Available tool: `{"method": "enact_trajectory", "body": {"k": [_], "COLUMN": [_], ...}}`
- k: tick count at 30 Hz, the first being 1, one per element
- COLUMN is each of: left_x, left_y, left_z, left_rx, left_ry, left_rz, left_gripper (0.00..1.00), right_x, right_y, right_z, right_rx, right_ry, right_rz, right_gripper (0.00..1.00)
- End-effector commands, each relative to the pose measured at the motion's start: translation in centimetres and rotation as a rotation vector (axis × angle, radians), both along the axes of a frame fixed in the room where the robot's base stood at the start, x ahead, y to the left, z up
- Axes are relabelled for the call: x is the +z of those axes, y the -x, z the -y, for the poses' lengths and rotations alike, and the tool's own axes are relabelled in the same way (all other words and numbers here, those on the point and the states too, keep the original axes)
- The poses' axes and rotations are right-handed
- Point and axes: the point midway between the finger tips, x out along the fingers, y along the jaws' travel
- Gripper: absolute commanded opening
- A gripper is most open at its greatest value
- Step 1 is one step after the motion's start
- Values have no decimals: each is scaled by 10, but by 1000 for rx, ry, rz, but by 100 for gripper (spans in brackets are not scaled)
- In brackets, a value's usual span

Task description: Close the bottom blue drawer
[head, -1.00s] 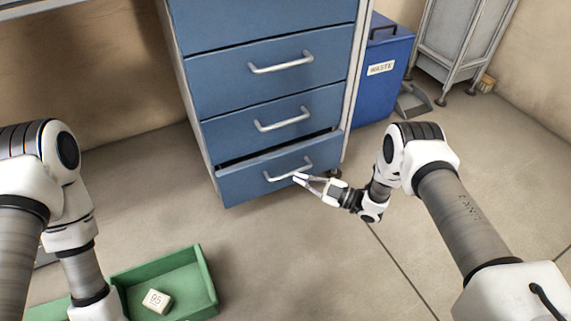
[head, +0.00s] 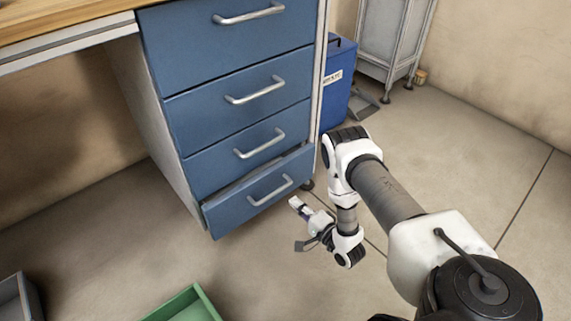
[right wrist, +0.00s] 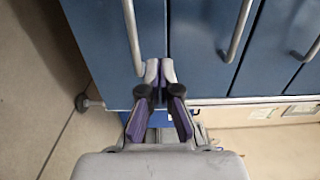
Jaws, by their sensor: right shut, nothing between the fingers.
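The bottom blue drawer (head: 228,214) of the cabinet stands slightly out, with a narrow gap along its top edge. Its silver bar handle (head: 270,191) faces me. In the right wrist view the same drawer front (right wrist: 95,50) is at the left, with its handle (right wrist: 133,42) close to my fingertips. My right gripper (head: 296,203) is shut and empty, just right of and below the handle in the head view. In the right wrist view its fingertips (right wrist: 152,70) are together in front of the drawer; contact is unclear. My left gripper is out of view.
Three blue drawers above look shut. A blue waste bin (head: 337,90) stands right of the cabinet. A green tray (head: 187,304) and a grey container (head: 17,300) lie on the floor in front. Floor to the right is open.

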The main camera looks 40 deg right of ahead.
Motion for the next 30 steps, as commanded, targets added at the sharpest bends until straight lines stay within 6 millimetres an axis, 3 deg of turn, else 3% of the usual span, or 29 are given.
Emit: {"method": "enact_trajectory", "body": {"k": [9, 15, 20, 30], "left_x": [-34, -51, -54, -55], "left_y": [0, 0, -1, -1], "left_z": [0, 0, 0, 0], "left_rx": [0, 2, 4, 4], "left_ry": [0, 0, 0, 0], "left_rz": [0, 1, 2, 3], "left_gripper": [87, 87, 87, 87], "right_x": [-5, -4, -1, -1], "right_y": [-70, -106, -118, -120], "right_z": [-6, -9, -10, -10], "right_rx": [3, 2, 3, 2], "right_ry": [3, 2, 2, 2], "right_rz": [5, 4, 2, 2], "right_gripper": [0, 0, 0, 0]}}
